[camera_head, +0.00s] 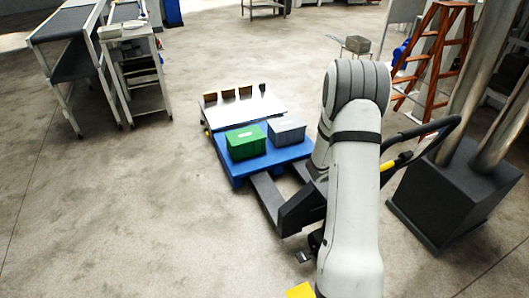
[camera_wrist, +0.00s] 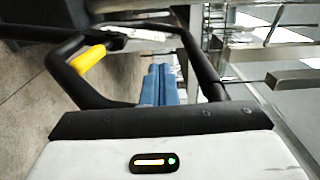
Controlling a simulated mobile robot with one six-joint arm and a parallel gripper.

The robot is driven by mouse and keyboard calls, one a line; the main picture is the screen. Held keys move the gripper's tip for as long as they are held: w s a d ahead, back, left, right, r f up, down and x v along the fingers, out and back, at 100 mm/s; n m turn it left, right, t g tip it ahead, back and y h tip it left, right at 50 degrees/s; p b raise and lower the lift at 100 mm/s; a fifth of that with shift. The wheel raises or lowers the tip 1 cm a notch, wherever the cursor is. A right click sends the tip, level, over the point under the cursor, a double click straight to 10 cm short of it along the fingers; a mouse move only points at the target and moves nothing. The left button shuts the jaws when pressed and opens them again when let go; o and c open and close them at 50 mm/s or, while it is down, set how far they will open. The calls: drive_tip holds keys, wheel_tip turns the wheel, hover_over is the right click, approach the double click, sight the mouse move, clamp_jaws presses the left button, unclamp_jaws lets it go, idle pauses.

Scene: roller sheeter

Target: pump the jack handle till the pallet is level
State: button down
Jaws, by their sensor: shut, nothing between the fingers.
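The blue pallet (camera_head: 237,170) sits on the forks of a dark pallet jack (camera_head: 270,197) in the head view. A green crate (camera_head: 246,142) and a grey-blue crate (camera_head: 287,132) stand on its near part. I cannot tell whether the pallet is level. The jack's black loop handle (camera_head: 440,127) rises to the right of my arm and has a yellow part. The handle (camera_wrist: 64,57) with its yellow piece (camera_wrist: 88,60) fills the wrist view's upper left. My gripper (camera_wrist: 160,121) is shut and empty at the bottom, close to the handle; contact is unclear. My arm hides it in the head view.
A white board (camera_head: 245,112) with several small blocks lies at the pallet's far end. A dark block with metal columns (camera_head: 450,190) stands right of the handle, with an orange stepladder (camera_head: 433,55) behind. A conveyor (camera_head: 70,45) stands far left. The left floor is clear.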

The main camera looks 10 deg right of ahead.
drive_tip(key=s, duration=0.3)
drive_tip(key=shift+d+f, duration=0.3)
drive_tip(key=s, duration=0.2)
drive_tip(key=s+f+b, duration=0.1)
drive_tip(key=s+d, duration=0.1)
drive_tip(key=s, duration=0.1)
drive_tip(key=shift+s+f, duration=0.3)
drive_tip(key=shift+s, duration=0.1)
drive_tip(key=shift+s+d+f+b, duration=0.15)
drive_tip(key=shift+s+f+b, duration=0.2)
drive_tip(key=shift+s, duration=0.5)
drive_tip(key=shift+s+d+f+b, duration=0.2)
drive_tip(key=shift+s+f+b, duration=0.15)
drive_tip(key=shift+s, duration=0.55)
drive_tip(key=shift+s+d+f+b, duration=0.15)
drive_tip(key=shift+s+f+b, duration=0.2)
drive_tip(key=shift+s, duration=0.5)
